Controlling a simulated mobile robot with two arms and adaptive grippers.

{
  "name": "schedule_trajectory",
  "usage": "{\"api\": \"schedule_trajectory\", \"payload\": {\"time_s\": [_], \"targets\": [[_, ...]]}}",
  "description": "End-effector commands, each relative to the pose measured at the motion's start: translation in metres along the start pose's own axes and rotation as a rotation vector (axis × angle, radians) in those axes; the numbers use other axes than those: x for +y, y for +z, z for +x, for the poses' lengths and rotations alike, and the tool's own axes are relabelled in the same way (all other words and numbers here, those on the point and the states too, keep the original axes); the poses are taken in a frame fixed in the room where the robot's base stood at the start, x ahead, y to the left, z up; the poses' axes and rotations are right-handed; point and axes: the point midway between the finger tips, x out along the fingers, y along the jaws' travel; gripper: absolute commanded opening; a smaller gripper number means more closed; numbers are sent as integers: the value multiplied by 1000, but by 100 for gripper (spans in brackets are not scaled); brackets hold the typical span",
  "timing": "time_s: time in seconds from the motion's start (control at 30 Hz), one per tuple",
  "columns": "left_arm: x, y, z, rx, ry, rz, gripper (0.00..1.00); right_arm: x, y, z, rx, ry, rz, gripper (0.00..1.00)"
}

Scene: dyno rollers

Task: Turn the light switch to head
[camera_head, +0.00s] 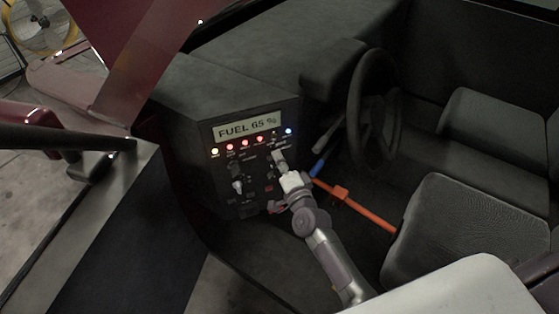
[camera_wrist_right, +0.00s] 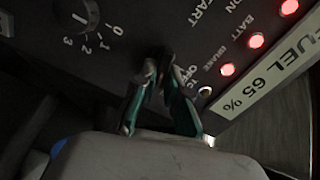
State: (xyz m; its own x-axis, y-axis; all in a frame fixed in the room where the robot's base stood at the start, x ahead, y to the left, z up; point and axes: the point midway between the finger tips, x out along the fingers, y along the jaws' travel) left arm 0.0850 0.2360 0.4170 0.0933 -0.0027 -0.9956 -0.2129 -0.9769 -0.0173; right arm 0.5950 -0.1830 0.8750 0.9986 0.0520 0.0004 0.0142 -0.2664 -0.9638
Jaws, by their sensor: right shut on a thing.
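The dark control panel (camera_head: 222,205) carries several knobs and switches; I cannot read which label marks the light switch. My right gripper (camera_head: 281,163) is at the upper right of the panel, just below the row of lights. In the right wrist view, its green-sided fingers (camera_wrist_right: 156,75) are closed around a small dark switch whose body is mostly hidden between them. The labels "START" and "OFF" are near it. A round dial (camera_wrist_right: 84,14) marked 0, 1, 2 is to the left, apart from the fingers. My left gripper is out of view.
A "FUEL 65 %" display (camera_head: 245,128) sits above red, yellowish and blue lights. A pale-tipped knob (camera_head: 237,186) is lower left on the panel. The steering wheel (camera_head: 370,105) and an orange lever (camera_head: 365,208) are right of my arm. A seat (camera_head: 455,235) is further right.

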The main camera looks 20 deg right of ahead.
Motion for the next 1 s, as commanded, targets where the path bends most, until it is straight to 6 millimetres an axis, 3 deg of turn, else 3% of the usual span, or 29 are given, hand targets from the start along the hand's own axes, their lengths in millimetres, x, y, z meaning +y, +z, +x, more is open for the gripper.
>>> {"api": "schedule_trajectory", "payload": {"time_s": [0.3,0.77,0.8,0.9,1.0], "targets": [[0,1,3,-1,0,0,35,-4,-2,2,5,-11,99,0],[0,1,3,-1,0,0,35,-5,-2,2,6,-12,114,0],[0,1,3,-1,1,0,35,-5,-2,3,6,-12,114,14],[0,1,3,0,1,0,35,-5,-2,2,5,-12,114,31],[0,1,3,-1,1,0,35,-4,-2,2,5,-10,113,38]]}}
